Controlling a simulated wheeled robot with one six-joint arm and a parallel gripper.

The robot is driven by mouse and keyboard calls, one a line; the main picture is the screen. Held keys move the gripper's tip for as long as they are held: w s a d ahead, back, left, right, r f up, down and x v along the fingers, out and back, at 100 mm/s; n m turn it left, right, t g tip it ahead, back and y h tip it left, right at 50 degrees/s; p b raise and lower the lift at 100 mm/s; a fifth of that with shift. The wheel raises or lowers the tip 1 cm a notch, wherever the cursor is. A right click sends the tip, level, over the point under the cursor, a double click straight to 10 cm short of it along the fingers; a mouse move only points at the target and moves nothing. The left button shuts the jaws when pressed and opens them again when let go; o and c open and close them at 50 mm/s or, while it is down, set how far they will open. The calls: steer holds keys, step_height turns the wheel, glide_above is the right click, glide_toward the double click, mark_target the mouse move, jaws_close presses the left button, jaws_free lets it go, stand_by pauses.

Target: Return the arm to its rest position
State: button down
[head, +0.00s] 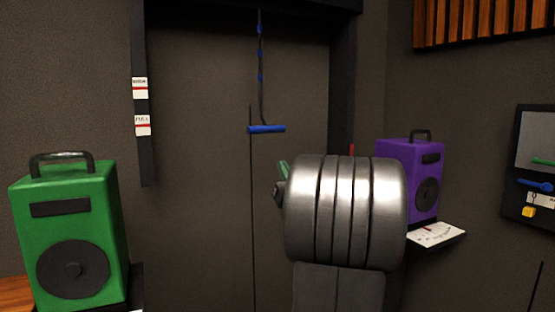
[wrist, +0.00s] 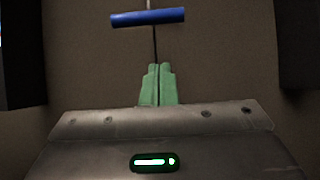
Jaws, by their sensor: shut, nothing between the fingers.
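My gripper (wrist: 158,84) shows in the wrist view with its two green fingers together and nothing between them. In the head view its green tip (head: 283,169) shows just left of my large metal arm link, which hides most of the rest. A blue pull handle (head: 267,129) hangs on a dark cord with blue marks in front of the wall. In the wrist view the blue handle (wrist: 148,17) appears above the fingertips, apart from them.
A green speaker (head: 70,235) stands at left and a purple speaker (head: 412,180) at right, above a small shelf with a white card (head: 436,235). A dark panel (head: 530,165) with blue and yellow controls is on the right wall. A labelled dark post (head: 146,165) stands left of the cord.

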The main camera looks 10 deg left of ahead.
steer(key=shift+v, duration=2.25)
steer(key=shift+w+a, duration=0.1)
steer(key=shift+a, duration=0.05)
steer(key=w+a+r+p, duration=0.3)
steer(key=w+a+r, duration=0.2)
steer(key=w+r, duration=0.2)
steer(key=shift+w+r+p, duration=0.15)
steer(key=shift+r+p, duration=0.25)
steer(key=shift+r, duration=1)
